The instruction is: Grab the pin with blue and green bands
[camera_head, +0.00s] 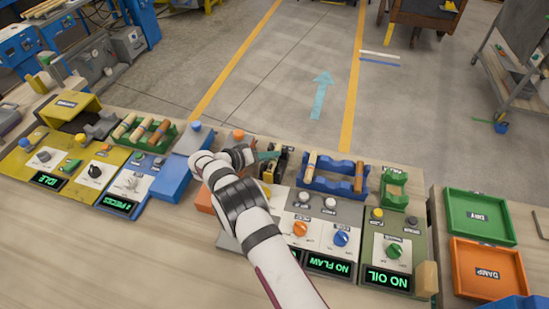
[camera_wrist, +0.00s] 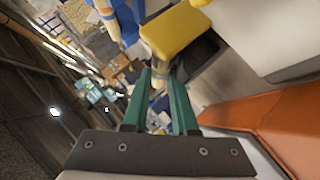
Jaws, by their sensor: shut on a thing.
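My gripper (camera_head: 270,156) reaches to a small dark stand (camera_head: 281,168) behind the grey and white panels in the head view. In the wrist view its teal fingers (camera_wrist: 160,84) are shut on a small pale piece (camera_wrist: 160,72) that looks like a wooden pin. Its band colours are too small to make out, and the arm hides it in the head view. A pale pin (camera_head: 310,163) and a browner pin (camera_head: 358,177) lie in the blue rack (camera_head: 333,187) to the right. Several pins (camera_head: 143,130) lie in the green rack (camera_head: 171,134) at left.
A green tray (camera_head: 449,205) marked DRY and an orange tray (camera_head: 458,266) marked DAMP are at right. Panels with knobs and displays line the bench, including the NO OIL display (camera_head: 387,279). The wooden bench front (camera_head: 120,255) is clear at left.

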